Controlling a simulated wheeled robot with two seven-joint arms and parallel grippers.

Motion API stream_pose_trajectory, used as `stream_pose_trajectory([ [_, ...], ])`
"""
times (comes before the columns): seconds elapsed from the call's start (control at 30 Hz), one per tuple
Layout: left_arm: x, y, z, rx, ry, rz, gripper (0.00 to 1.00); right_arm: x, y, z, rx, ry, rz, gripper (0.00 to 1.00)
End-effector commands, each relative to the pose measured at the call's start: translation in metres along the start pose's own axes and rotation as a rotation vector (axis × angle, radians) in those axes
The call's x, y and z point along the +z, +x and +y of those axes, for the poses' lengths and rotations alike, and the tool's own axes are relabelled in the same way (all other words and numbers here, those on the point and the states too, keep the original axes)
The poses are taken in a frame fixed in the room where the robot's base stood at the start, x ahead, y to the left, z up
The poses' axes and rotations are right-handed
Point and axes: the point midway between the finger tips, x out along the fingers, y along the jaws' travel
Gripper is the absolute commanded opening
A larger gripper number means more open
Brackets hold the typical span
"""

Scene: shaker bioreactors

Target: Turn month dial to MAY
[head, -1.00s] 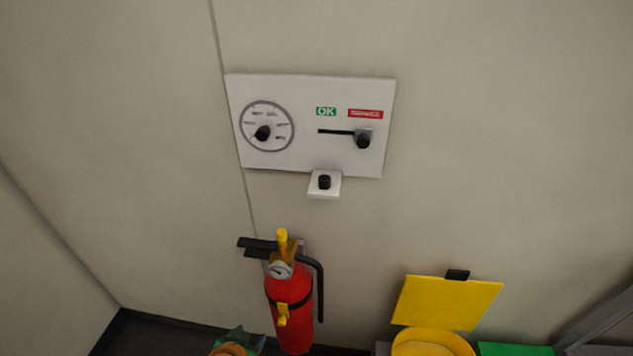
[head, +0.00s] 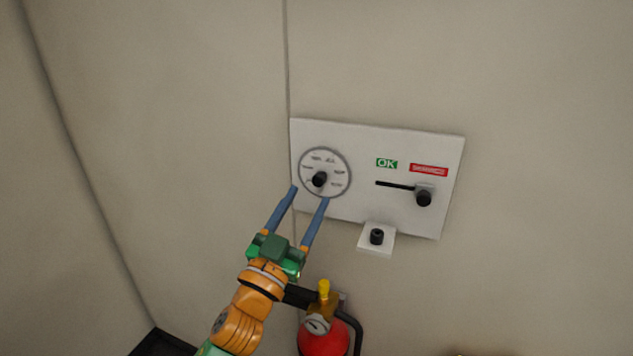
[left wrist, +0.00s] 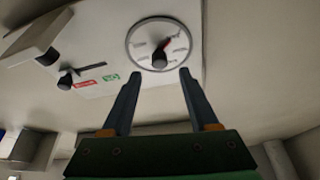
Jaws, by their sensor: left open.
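The month dial (head: 325,159) is a round white face with a grey ring and small month labels, on the left of a white wall panel (head: 360,150). A black knob (head: 319,179) sits at its middle; the labels are too blurred to read. My left gripper (head: 310,195) is open and empty, just below the dial, its two blue fingers pointing up at it and apart from the knob. In the left wrist view the dial (left wrist: 143,54) shows beyond the open fingertips, with a red pointer (left wrist: 167,43) and the knob (left wrist: 159,60). My right gripper is not in view.
The panel also has a slider knob (head: 424,198) in a slot, a green OK label (head: 387,163) and a red label (head: 429,170). A small bracket with a black knob (head: 377,237) juts out below. A red fire extinguisher (head: 322,335) hangs lower down.

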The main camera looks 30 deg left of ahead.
Motion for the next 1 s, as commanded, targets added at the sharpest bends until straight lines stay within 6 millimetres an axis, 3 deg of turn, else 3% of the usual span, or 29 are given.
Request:
stream_pose_trajectory([
  [0.03,-0.006,0.013,-0.001,-0.001,0.001,0.001,0.60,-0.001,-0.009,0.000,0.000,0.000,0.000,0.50],
  [0.2,-0.003,0.042,-0.001,-0.002,0.000,-0.003,0.60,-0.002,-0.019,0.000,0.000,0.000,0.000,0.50],
  [0.53,0.001,0.050,0.000,0.000,0.000,-0.006,0.60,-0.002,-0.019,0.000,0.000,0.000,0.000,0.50],
  [0.77,0.001,0.050,0.000,-0.001,0.000,-0.006,0.00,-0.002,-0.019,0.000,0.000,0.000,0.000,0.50],
  [1.0,0.001,0.050,0.000,0.002,0.007,-0.007,0.00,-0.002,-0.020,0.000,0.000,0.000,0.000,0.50],
])
